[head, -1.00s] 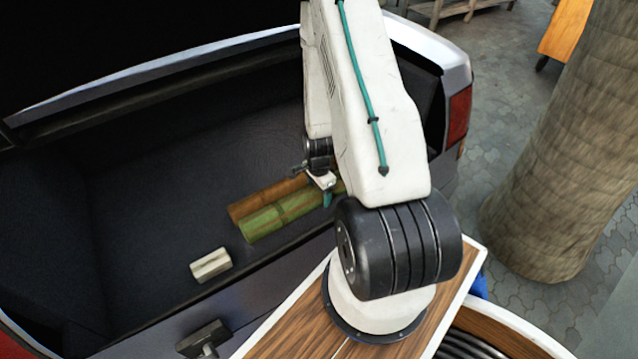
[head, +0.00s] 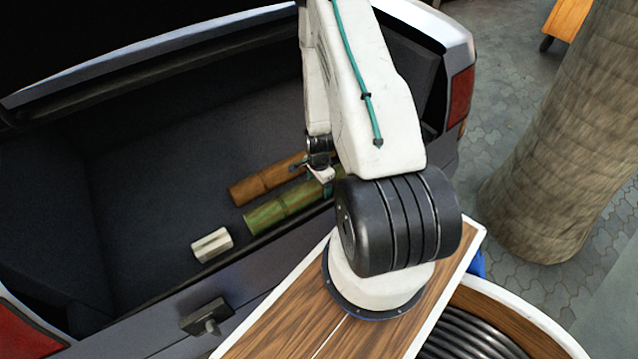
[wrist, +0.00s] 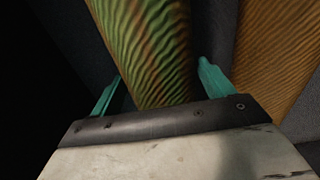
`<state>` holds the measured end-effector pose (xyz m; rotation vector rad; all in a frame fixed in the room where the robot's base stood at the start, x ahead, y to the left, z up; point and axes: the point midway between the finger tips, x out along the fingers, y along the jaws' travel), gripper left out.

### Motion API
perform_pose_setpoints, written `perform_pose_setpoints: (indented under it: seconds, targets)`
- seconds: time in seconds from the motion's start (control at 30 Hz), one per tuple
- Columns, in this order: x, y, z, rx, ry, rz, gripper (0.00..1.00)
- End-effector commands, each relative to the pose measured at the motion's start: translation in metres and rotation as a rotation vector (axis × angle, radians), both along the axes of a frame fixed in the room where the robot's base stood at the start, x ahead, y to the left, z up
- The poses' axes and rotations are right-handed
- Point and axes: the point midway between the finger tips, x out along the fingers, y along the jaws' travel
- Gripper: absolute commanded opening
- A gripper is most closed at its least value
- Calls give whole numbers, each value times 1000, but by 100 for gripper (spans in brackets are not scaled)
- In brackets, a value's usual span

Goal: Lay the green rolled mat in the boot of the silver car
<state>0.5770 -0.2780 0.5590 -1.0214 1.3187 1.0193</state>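The green rolled mat (head: 285,206) lies low in the boot (head: 140,185) of the silver car (head: 436,28), near its rear sill and looking at rest on the floor. Its right end is hidden behind my arm. In the wrist view the mat (wrist: 150,40) runs between the teal fingers of my gripper (wrist: 160,72). The fingers stand wide, one on each side, with a clear gap at the right finger. In the head view my gripper (head: 326,183) is partly hidden by the arm, at the mat's right part.
An orange-brown roll (head: 265,183) lies beside the mat, deeper in the boot, with a narrow gap between. The boot floor further left is clear. A thick trunk (head: 550,150) stands outside right.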

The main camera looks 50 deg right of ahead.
Motion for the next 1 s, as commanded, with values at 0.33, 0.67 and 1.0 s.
perform_pose_setpoints:
  seconds: [0.33,0.67,1.0]
  targets:
    - [0,0,1,0,1,0,98]
    - [1,-1,45,-1,-3,0,98]
    - [0,0,78,0,0,0,98]
